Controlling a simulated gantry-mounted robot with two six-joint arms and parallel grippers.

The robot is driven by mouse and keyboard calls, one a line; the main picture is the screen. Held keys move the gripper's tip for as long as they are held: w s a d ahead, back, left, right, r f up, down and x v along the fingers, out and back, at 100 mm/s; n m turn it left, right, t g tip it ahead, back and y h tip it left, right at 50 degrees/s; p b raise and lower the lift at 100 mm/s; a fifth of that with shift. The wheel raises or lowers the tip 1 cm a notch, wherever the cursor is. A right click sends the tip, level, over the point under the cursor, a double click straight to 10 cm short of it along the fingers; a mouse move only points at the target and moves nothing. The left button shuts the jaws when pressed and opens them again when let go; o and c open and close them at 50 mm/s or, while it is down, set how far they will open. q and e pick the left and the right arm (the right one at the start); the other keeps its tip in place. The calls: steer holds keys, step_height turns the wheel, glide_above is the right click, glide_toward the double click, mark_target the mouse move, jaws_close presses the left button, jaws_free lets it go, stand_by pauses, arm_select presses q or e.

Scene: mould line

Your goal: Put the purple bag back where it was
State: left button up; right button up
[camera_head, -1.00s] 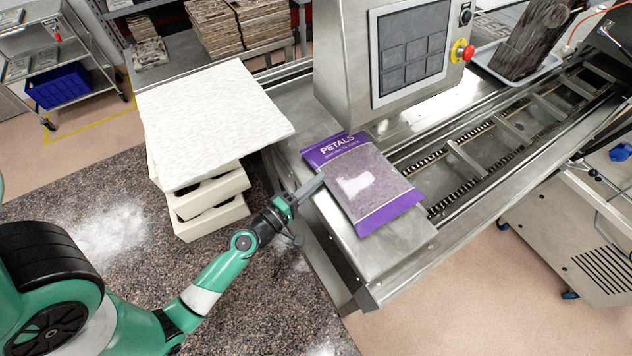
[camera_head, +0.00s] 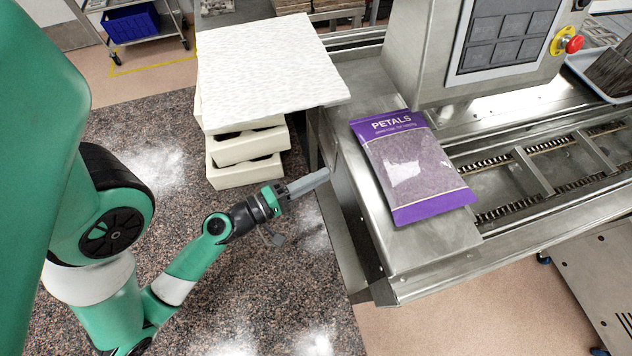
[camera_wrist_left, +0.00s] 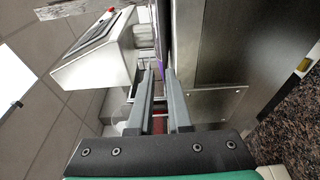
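The purple bag (camera_head: 415,168), labelled PETALS, lies flat on the steel end deck (camera_head: 370,215) of the machine, just in front of the control panel housing. My left gripper (camera_head: 326,174) is left of the bag, by the deck's left edge, with a clear gap to the bag. In the left wrist view its two fingers (camera_wrist_left: 161,75) stand apart with nothing between them, so it is open. A thin purple strip of the bag (camera_wrist_left: 161,38) shows beyond the fingertips. My right gripper is not in view.
A stack of cream moulds (camera_head: 247,155) under a white textured slab (camera_head: 265,65) stands left of the machine. The control panel (camera_head: 508,40) with a red button (camera_head: 573,43) rises behind the bag. A chain conveyor (camera_head: 540,170) runs off to the right.

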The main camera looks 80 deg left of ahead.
arm_select(q)
steer(key=shift+s, duration=0.15)
steer(key=w+d+r+m+t+h, duration=0.35)
steer(key=w+r+m, duration=0.55)
steer(key=r, duration=0.3)
steer(key=w+d+r+m+t+h, duration=0.25)
steer(key=w+r+m+h, duration=0.25)
steer(key=w+r+m, duration=0.5)
steer(key=s+d+r+m+t, duration=0.1)
steer(key=d+r, duration=0.1)
steer(key=r, duration=0.7)
steer(key=s+d+r+m+t, duration=0.1)
steer(key=s+d+r+t, duration=0.1)
steer(key=r, duration=0.7)
steer(key=s+d+r+m+t, duration=0.1)
steer(key=d+r, duration=0.3)
steer(key=r, duration=0.5)
steer(key=shift+s+m+y, duration=0.35)
steer(key=shift+s+m, duration=0.05)
steer(key=shift+s, duration=0.1)
